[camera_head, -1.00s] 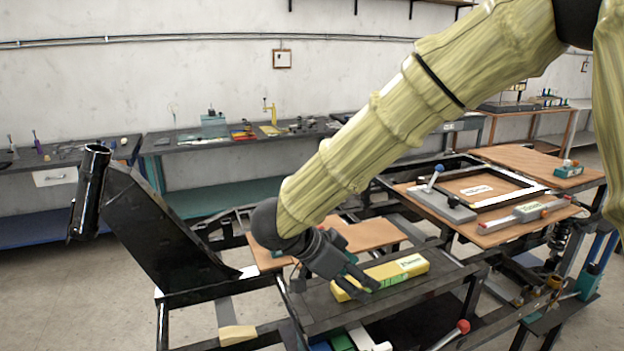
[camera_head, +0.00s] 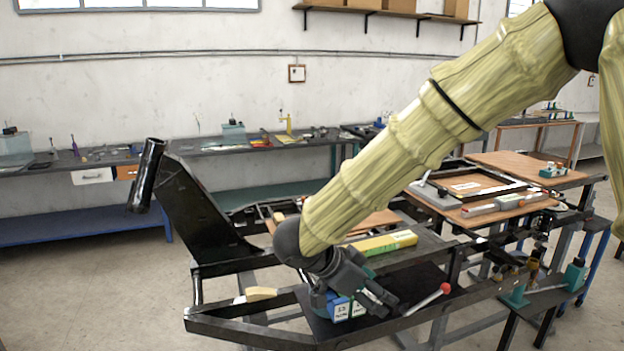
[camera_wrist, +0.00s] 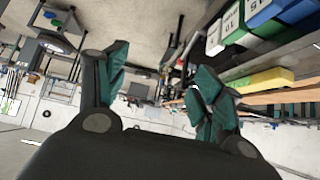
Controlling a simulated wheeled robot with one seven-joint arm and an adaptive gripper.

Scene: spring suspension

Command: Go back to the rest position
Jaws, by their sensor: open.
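My gripper (camera_head: 372,296) is at the lower middle of the head view, low over the front of the dark frame workstation. Its fingers are apart and hold nothing. In the wrist view my gripper (camera_wrist: 165,92) shows two teal-padded fingers with a clear gap between them. A yellow and green box (camera_head: 385,243) lies on the workstation just behind my gripper. Blue and green numbered blocks (camera_head: 338,308) sit beside and partly behind the gripper. They also show at the upper right of the wrist view (camera_wrist: 265,14).
A black angled frame with a tube (camera_head: 185,205) rises at the left. A red-knobbed lever (camera_head: 444,289) stands right of the gripper. Wooden boards (camera_head: 525,165) lie at the right. Benches (camera_head: 90,160) line the wall. The floor at lower left is clear.

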